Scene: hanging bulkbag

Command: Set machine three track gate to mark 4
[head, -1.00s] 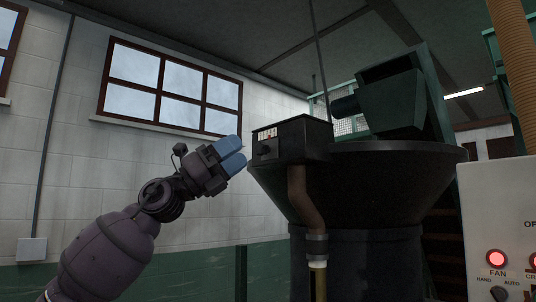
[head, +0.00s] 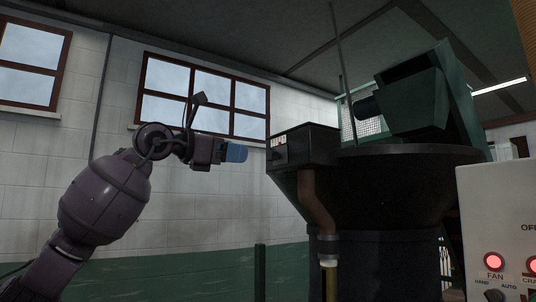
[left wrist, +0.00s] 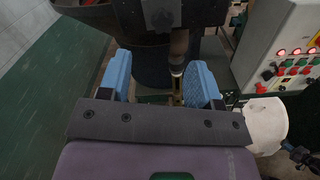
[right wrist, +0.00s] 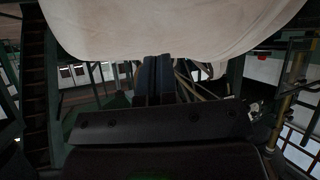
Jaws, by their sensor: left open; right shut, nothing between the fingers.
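The dark box (head: 310,146) on the side of the black hopper carries a small pale scale plate (head: 279,142) and a dark knob below it. The marks are too small to read, so I cannot tell the setting. In the left wrist view the box's dark face shows at the top with a grey block (left wrist: 160,14) on it. My left gripper (head: 237,152) points right at the box, a short gap away. Its blue fingers (left wrist: 160,78) are open with nothing held. My right gripper (right wrist: 155,79) is shut and empty, below a pale bag; the head view does not show it.
A brown pipe (head: 312,200) drops from the box beside the black hopper (head: 400,190). A control cabinet (head: 500,210) with red lights stands at the right. The pale bag (right wrist: 170,28) hangs close over my right gripper. Open space lies left of the box.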

